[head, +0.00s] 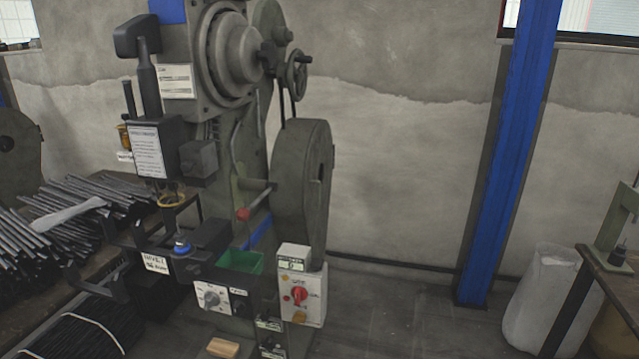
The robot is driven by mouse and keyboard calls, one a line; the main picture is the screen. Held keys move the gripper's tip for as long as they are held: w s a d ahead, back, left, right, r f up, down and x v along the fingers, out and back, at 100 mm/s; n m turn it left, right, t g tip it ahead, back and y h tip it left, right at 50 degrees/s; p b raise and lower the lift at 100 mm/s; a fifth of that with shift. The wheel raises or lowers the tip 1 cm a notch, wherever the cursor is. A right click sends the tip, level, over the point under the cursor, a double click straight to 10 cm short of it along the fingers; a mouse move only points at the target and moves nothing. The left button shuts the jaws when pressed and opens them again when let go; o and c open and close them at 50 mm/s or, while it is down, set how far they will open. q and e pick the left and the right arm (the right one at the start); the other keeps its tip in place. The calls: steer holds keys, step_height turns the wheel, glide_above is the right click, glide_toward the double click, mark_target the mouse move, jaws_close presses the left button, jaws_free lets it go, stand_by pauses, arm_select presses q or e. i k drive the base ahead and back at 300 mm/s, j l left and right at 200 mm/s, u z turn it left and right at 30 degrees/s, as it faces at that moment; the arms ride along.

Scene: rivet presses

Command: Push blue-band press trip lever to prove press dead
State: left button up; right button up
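The rivet press (233,55) stands left of centre, with a large flywheel (302,185) on its right side. A blue band (257,236) crosses its lower frame. A lever with a red knob (243,214) sticks out from the frame just above the band, its rod running up to the right; I take it for the trip lever. A grey box with a red rotary switch (300,295) hangs at the lower right of the press. Neither of my grippers is in view, and nothing touches the lever.
A bench with dark metal rods (75,205) is at the left. A wooden block (223,348) lies on the floor. A blue column (508,150), a white sack (545,300) and a table are at the right. The floor right of the press is clear.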

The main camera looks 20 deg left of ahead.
mark_target(242, 214)
steer(key=u, duration=1.2)
